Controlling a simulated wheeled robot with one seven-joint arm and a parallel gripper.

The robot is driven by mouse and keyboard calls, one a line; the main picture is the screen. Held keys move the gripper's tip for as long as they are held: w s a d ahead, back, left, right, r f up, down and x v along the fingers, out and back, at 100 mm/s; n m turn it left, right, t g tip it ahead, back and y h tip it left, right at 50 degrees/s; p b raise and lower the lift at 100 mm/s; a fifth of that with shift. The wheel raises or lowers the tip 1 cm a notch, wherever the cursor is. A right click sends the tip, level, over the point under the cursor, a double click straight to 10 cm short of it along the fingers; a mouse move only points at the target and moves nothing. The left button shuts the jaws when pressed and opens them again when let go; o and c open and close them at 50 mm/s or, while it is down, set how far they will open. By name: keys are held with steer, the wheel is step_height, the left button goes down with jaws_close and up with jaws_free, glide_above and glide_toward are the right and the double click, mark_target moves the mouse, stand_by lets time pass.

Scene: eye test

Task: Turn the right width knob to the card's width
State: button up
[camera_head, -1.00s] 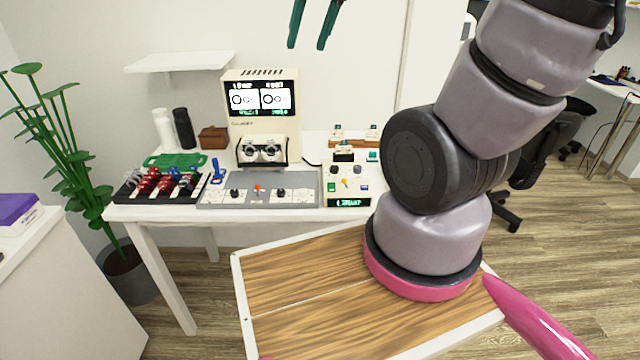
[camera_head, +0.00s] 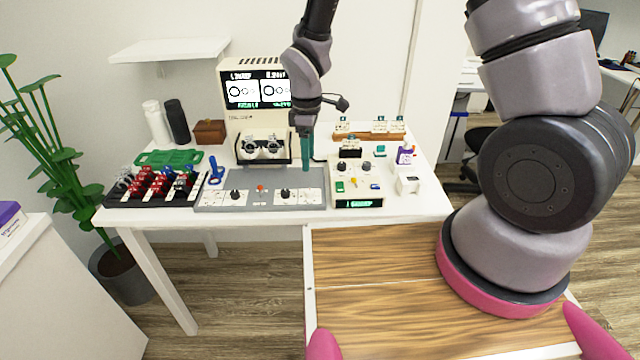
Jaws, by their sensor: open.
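The grey panel (camera_head: 262,206) lies on the table's front half. It bears a left black knob (camera_head: 235,194) and a right black knob (camera_head: 285,194) on white dials, with a red piece (camera_head: 260,187) between them. My gripper (camera_head: 306,167) points down with teal fingers, above and just behind the panel's right end, to the right of the right knob. Its fingers overlap in this view; it is open, and nothing shows between them. I cannot tell which item is the width card, and the dial marks are too small to read.
A cream machine with a screen (camera_head: 257,90) stands behind the panel, with a trial frame (camera_head: 263,147) in front of it. A control box (camera_head: 357,185) is right of the panel. A lens rack (camera_head: 155,188) is at left. White and black bottles stand behind.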

mark_target(309, 191)
step_height(309, 191, down, 11)
steer(key=shift+r, duration=0.2)
stand_by(0.3)
jaws_close()
